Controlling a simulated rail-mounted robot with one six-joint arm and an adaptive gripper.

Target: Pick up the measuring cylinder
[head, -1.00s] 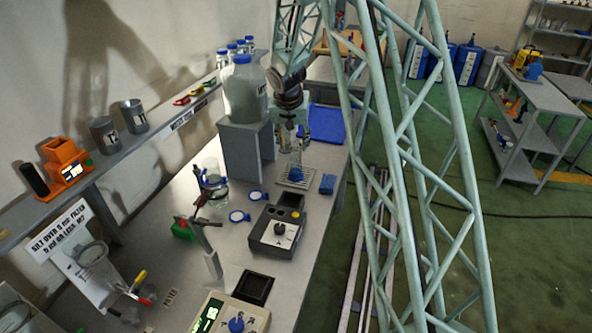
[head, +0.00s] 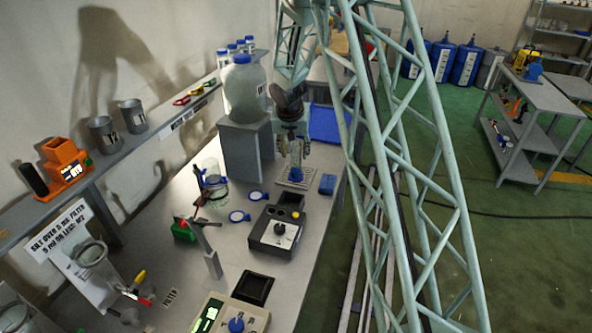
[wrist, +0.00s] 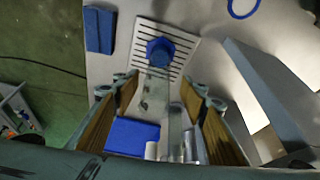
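The measuring cylinder (head: 296,160) is a clear, upright tube with a blue base, standing on a slotted grey drain tray (head: 283,183). In the wrist view its blue base (wrist: 160,52) lies on the slotted tray (wrist: 187,32), with the clear tube running back between my fingers. My gripper (head: 293,147) is over the upper part of the cylinder. In the wrist view my gripper (wrist: 160,95) is open, one tan-padded finger on each side of the tube, with gaps visible. The tube's upper end is hard to make out.
A large jar (head: 243,88) stands on a grey block (head: 240,148) just left of my gripper. A blue block (head: 327,184) lies right of the tray. A hotplate-like device (head: 275,232) is in front. A blue tray (head: 324,124) lies behind.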

